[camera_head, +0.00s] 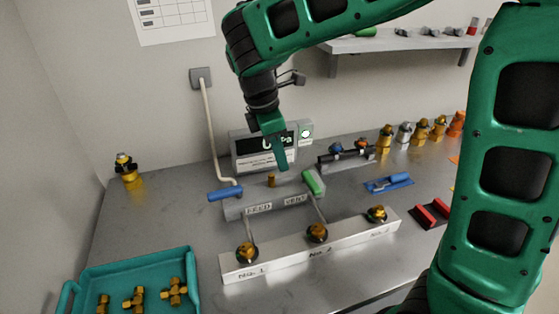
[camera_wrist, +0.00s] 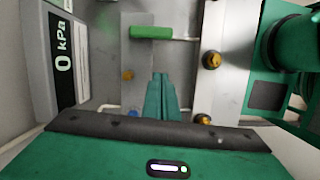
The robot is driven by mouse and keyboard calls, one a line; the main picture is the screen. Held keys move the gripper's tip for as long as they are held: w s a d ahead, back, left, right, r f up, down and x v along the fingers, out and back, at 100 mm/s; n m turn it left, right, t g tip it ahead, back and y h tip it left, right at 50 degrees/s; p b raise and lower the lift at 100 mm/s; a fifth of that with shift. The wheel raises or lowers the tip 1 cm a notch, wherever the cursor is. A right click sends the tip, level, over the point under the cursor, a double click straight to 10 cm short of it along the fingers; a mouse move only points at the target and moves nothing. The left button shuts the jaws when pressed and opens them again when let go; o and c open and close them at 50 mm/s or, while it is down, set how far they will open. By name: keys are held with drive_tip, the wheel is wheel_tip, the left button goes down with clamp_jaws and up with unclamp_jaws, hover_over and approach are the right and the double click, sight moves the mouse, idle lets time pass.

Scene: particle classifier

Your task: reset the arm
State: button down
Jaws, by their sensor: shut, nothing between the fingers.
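My green arm reaches over the bench from the upper right. My gripper (camera_head: 281,160) points down, shut and empty, above the grey manifold block (camera_head: 236,211) and in front of the display box (camera_head: 240,150). In the wrist view, the closed green fingers (camera_wrist: 164,82) hang over the manifold, between the green handle (camera_wrist: 151,32) and the blue handle, which is mostly hidden there. In the head view, the blue handle (camera_head: 225,193) is at the manifold's left and the green handle (camera_head: 314,182) at its right. I cannot tell the fingertips' exact height above it.
A long metal block (camera_head: 275,262) with brass fittings stands in front of the manifold. A teal tray (camera_head: 122,268) with brass fittings sits at the lower left. Several fittings line the back right, near a blue holder (camera_head: 389,183) and a red holder (camera_head: 432,213). A shelf (camera_head: 400,42) is above.

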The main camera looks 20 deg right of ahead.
drive_tip(key=s+d+r+m, duration=0.1)
drive_tip(key=s+d+m, duration=0.15)
drive_tip(key=d, duration=0.35)
drive_tip(key=s+d+m, duration=0.1)
drive_tip(key=d+m, duration=0.3)
drive_tip(key=d, duration=0.2)
drive_tip(key=s+d+f+m+y, duration=0.1)
drive_tip(key=s+d+m, duration=0.6)
drive_tip(key=s+m, duration=0.2)
drive_tip(key=s+d+f+m+y, duration=0.2)
drive_tip(key=s+d+m, duration=0.5)
drive_tip(key=s, duration=0.5)
drive_tip(key=shift+f+m, duration=0.25)
drive_tip(key=shift+m, duration=0.6)
